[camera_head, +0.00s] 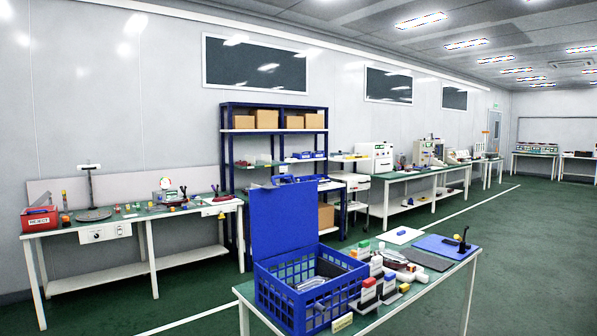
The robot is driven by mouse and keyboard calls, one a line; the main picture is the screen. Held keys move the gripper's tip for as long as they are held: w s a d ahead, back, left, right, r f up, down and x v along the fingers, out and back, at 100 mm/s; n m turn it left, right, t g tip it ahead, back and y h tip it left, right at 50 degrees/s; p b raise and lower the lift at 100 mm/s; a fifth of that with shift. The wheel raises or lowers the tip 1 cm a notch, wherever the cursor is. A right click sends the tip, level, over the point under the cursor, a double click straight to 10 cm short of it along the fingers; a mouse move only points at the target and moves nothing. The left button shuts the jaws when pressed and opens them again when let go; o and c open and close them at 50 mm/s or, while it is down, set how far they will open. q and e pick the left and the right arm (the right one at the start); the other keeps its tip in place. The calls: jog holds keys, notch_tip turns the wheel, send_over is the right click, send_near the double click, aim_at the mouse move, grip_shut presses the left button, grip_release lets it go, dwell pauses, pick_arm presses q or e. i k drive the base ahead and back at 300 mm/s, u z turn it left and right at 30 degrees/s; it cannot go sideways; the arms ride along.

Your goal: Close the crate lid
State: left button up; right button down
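The blue crate (313,312) with lattice walls stands on the near left part of the green-topped table in front of me. Its blue lid (283,218) is open and stands roughly upright at the crate's back left side. A small blue piece (282,179) shows at the lid's top edge. Grey and dark items lie inside the crate (312,282), partly hidden by its walls. Neither of my grippers shows in this view.
Red, white and grey items (370,290) crowd the table right beside the crate. A blue mat (440,243), a dark grey mat (427,260) and a white sheet (400,235) lie farther right. A bench with a red bin (39,218) stands at the left wall.

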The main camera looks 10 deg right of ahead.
aim_at(284, 218)
jog(key=z, duration=0.2)
jog(key=i, duration=1.4)
jog(key=u, duration=0.45)
